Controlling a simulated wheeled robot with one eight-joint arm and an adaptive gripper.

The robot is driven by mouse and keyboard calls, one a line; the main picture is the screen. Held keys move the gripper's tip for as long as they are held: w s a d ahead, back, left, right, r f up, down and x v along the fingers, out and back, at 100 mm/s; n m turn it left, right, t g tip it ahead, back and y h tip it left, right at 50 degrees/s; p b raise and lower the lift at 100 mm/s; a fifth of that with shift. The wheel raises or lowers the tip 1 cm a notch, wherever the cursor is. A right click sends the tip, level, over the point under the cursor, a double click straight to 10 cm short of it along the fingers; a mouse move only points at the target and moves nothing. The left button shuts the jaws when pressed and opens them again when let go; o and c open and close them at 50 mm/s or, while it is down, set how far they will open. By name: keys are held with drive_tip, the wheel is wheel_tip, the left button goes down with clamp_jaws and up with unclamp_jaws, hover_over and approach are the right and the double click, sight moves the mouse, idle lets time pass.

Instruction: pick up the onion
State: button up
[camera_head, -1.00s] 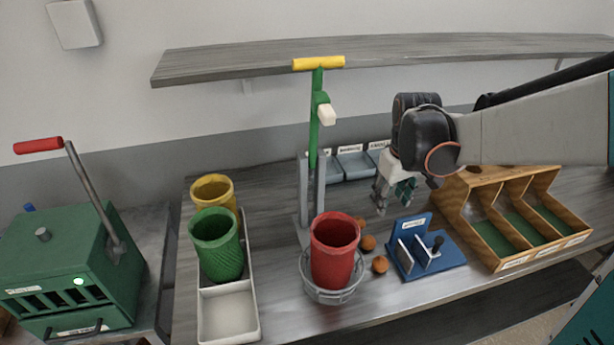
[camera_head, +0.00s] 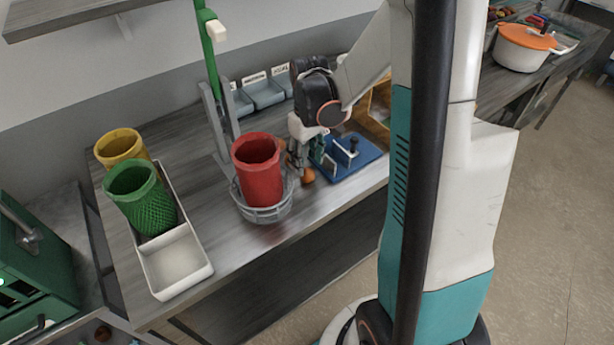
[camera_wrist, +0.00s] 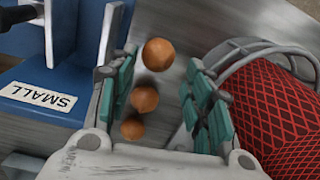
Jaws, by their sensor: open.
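Three small round orange-brown onions lie in a row on the grey bench, as the wrist view shows: an upper one (camera_wrist: 158,54), a middle one (camera_wrist: 145,98) and a lower one (camera_wrist: 132,128). My gripper (camera_wrist: 160,88) is open and empty, its teal finger pads on either side of the row in that view. In the head view my gripper (camera_head: 305,158) points down between the red mesh container and the blue fixture. One onion (camera_head: 307,176) shows just in front of it there. The others are mostly hidden behind the gripper and container.
A red mesh container (camera_head: 258,172) in a wire ring holder (camera_head: 265,214) stands close left of my gripper. A blue fixture (camera_head: 355,160) labelled SMALL stands close right.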

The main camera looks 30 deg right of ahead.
sight(308, 169)
wheel_tip(308, 169, down, 5)
drive_tip(key=shift+s+d+f+b, duration=0.1)
drive_tip(key=shift+s+d+b, duration=0.05)
drive_tip(key=shift+b, duration=0.9)
drive_tip(key=c, duration=0.7)
drive_tip(key=shift+c, duration=0.2)
wheel_tip(308, 169, up, 20)
drive_tip(key=p, duration=0.6)
